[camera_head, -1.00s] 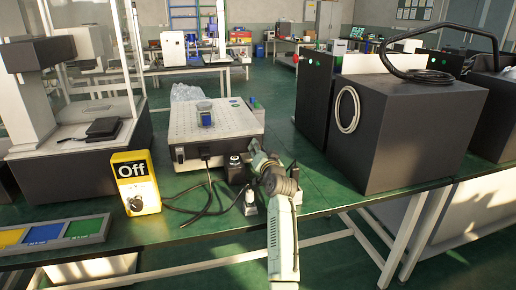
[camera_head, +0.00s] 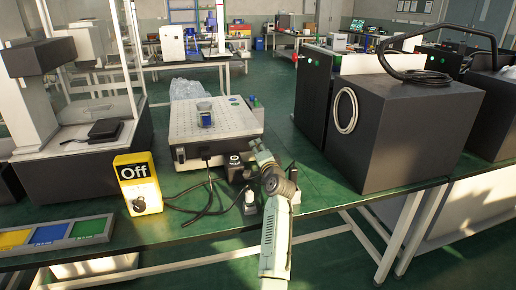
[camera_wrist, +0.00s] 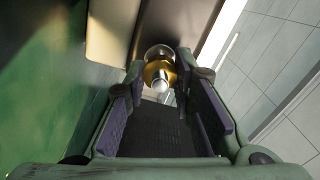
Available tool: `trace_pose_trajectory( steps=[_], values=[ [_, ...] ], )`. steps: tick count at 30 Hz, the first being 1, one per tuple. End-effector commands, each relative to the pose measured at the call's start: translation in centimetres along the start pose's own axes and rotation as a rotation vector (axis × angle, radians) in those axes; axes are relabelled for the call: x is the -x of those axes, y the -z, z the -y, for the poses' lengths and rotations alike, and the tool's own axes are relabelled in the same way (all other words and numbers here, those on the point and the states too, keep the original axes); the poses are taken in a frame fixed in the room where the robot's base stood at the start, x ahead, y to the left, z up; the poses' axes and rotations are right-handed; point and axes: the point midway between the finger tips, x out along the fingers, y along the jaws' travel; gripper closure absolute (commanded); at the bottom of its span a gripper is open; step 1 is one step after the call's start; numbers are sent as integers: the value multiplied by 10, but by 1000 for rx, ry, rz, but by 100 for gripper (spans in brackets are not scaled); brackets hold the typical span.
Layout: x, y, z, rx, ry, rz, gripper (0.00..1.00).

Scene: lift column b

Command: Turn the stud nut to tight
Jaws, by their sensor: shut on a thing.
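In the wrist view, the stud nut (camera_wrist: 160,73) is a brass-coloured ring with a bright metal stud (camera_wrist: 160,86) in its middle and a round silvery part behind it. My gripper (camera_wrist: 160,78) has its two dark-padded fingers on either side of the nut, with the tips at its left and right edges, shut on it. The fingertips partly cover the nut's sides, and I cannot tell how tight it is. In the head view my pale green arm reaches up from the bottom to the table's front edge; the nut and my fingertips cannot be made out there.
On the green table (camera_head: 310,190), a yellow box reading "Off" (camera_head: 135,178) stands left of a perforated-top unit (camera_head: 215,120), with a black cable between. A black block (camera_head: 236,168) stands close left of my arm. A large dark cabinet (camera_head: 410,130) stands to the right.

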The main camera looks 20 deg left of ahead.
Motion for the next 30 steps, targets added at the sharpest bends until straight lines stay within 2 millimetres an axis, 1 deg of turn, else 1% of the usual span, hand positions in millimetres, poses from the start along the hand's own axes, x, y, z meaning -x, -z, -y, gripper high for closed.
trace_pose_trajectory(
  steps=[16, 17, 25, 26, 30],
  values=[
    [0, 0, -1, -25, -1, 0, 100],
    [0, 0, -1, -25, -1, 0, 76],
    [0, 0, 0, -24, -1, 0, 57],
    [0, 0, 0, -24, 0, 0, 56],
    [0, 0, 0, -23, 0, 0, 56]
  ],
)
